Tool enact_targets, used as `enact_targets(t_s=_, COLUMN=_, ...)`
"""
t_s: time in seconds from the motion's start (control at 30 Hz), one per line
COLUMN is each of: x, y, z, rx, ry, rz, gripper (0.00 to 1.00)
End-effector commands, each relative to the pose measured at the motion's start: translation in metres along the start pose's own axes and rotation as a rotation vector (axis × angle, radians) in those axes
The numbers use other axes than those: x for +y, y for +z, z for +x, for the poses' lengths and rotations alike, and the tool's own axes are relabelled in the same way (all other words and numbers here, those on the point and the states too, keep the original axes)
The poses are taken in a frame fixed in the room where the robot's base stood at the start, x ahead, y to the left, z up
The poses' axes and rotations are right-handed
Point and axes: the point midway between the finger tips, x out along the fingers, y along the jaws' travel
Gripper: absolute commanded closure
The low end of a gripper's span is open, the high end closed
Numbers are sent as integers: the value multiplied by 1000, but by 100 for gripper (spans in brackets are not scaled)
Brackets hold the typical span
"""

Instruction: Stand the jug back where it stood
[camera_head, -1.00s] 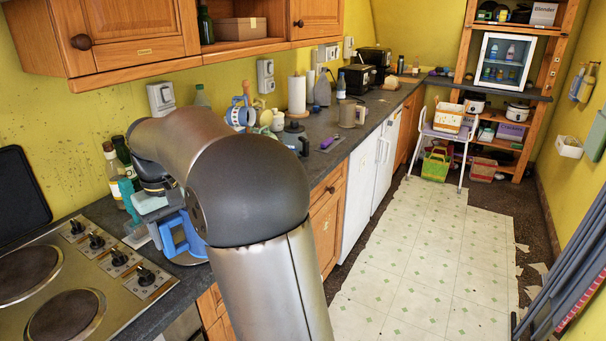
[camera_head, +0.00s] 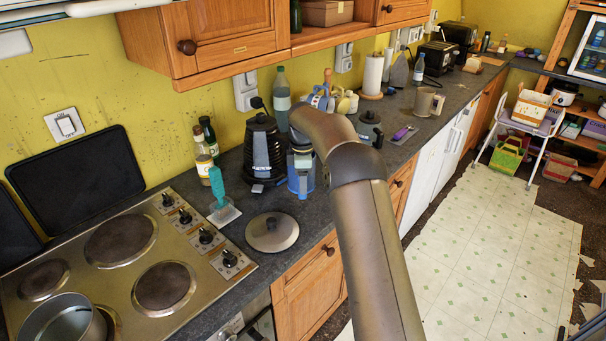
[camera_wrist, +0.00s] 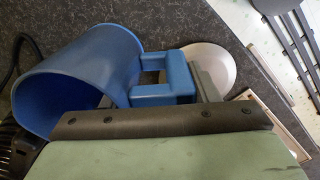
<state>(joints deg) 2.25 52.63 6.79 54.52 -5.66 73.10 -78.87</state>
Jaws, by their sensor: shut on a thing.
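The blue jug (camera_head: 300,184) is at the worktop, right of the black kettle, partly hidden by my gripper and arm. In the wrist view the jug (camera_wrist: 80,75) shows its wide round body and its squared handle (camera_wrist: 165,90). My gripper (camera_head: 301,155) is shut on the handle; in the wrist view the grey fingers (camera_wrist: 170,88) sit at it. I cannot tell whether the jug's base touches the worktop.
The black kettle (camera_head: 264,148) stands close on the left. A round metal lid (camera_head: 271,232) lies in front, and a teal-handled brush (camera_head: 218,188) stands left of it. Bottles (camera_head: 205,140) are behind the brush. The hob (camera_head: 125,262) carries a pot (camera_head: 62,322).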

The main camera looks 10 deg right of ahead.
Motion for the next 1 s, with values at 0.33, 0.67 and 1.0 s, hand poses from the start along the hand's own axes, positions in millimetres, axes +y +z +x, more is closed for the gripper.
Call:
enact_targets(t_s=0.33, x=0, y=1, z=-2, rx=1, ry=0, rz=-7, gripper=100)
enact_targets(t_s=0.67, x=0, y=1, z=25, rx=1, ry=0, rz=-7, gripper=100)
enact_targets(t_s=1.0, x=0, y=2, z=55, rx=1, ry=0, rz=-7, gripper=100)
